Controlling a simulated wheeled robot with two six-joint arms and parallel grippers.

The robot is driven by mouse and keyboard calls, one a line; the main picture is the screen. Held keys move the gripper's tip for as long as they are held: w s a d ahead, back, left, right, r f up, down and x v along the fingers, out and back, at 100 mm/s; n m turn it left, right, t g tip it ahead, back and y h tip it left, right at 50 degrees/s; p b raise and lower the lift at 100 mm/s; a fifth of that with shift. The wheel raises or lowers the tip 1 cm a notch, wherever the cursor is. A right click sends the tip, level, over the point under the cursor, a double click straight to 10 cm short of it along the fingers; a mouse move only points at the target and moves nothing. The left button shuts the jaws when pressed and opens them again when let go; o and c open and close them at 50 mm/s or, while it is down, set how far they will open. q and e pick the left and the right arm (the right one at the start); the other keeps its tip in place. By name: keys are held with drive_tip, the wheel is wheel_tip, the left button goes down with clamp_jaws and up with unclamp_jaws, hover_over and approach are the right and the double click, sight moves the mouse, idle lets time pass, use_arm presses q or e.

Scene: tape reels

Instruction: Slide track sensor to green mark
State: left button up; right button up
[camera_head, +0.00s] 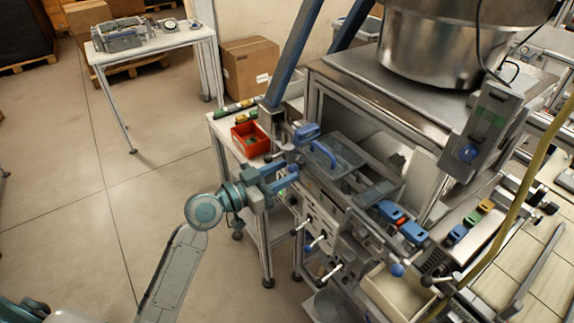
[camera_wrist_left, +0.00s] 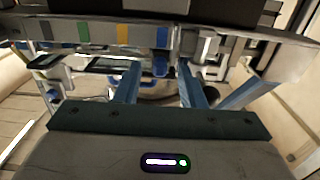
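My left gripper (camera_head: 284,177) is at the left end of the machine. Its two blue fingers are apart, and in the left wrist view (camera_wrist_left: 158,82) they also stand open with a gap between them. In that view a grey rail (camera_wrist_left: 103,33) crosses ahead of the fingers and bears coloured marks, among them a green mark (camera_wrist_left: 83,32), an orange mark (camera_wrist_left: 122,34) and a blue mark (camera_wrist_left: 162,37). The green mark is left of the fingers. A small blue part (camera_wrist_left: 161,66) shows beyond the gap; I cannot tell whether it is the track sensor. My right gripper is not in view.
The machine has a blue-handled lid (camera_head: 323,155) and a large metal bowl (camera_head: 435,50). A red bin (camera_head: 250,138) stands on the side table behind the gripper. Small levers (camera_head: 316,243) stick out of the machine's front. The floor at left is clear.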

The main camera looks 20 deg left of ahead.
use_arm(q)
drive_tip(key=shift+x, duration=0.8)
drive_tip(key=shift+s, duration=0.1)
clamp_jaws()
drive_tip(key=shift+s+d, duration=0.25)
drive_tip(key=shift+d, duration=0.05)
drive_tip(key=s+d+b, duration=0.1)
drive_tip(key=s+d, duration=0.4)
drive_tip(key=d, duration=0.1)
drive_tip(key=shift+d+b, duration=0.15)
drive_tip(key=shift+b, duration=0.2)
unclamp_jaws()
drive_tip(key=shift+w, duration=0.1)
